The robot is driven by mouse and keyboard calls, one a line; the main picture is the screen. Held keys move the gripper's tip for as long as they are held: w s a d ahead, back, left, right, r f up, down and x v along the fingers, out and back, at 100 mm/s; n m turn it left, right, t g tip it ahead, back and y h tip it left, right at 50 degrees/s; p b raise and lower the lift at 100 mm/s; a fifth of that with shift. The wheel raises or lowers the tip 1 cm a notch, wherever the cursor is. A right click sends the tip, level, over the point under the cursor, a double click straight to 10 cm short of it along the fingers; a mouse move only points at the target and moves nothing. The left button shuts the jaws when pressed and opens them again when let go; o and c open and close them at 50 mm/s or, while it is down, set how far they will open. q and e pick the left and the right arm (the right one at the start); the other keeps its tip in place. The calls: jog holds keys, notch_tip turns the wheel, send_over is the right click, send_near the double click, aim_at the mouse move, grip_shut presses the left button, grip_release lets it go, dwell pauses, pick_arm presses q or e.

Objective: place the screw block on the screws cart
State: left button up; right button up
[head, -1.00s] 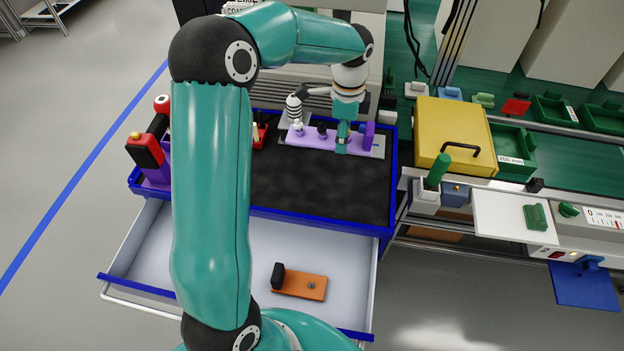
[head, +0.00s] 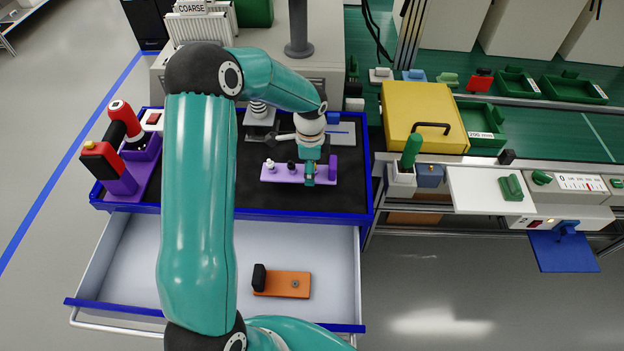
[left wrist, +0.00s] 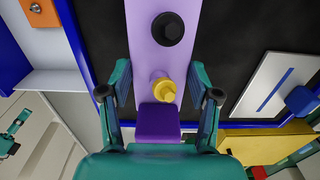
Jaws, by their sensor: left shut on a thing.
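The screw block is a long purple bar (head: 282,173) with a white and a black knob and an upright purple end piece (head: 333,168). My left gripper (head: 310,176) is shut on the bar near that end piece. In the left wrist view the purple bar (left wrist: 144,48) lies between the fingers of my left gripper (left wrist: 161,86), with a yellow screw (left wrist: 166,90) and a black knob (left wrist: 168,28) on it. The block is over the black mat of the blue-rimmed cart (head: 290,216); whether it is clear of the mat is hard to tell. My right gripper is not in view.
The cart's drawer (head: 335,270) is open and holds an orange block (head: 290,284) with a black handle. Red-and-black tools (head: 103,160) stand at the cart's left. A grey plate (head: 342,140) lies at the back. A yellow case (head: 422,112) is on the bench to the right.

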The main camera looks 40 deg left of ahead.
pick_arm(q)
notch_tip(320, 180, down, 3)
jog(key=shift+w+f+b, duration=0.1)
jog(key=shift+f+b, duration=0.1)
jog(key=shift+b, duration=0.55)
jog(key=shift+r, duration=0.15)
jog(key=o, duration=1.5)
jog(key=shift+c, duration=0.2)
notch_tip(320, 180, up, 12)
jog(key=shift+b, duration=0.5)
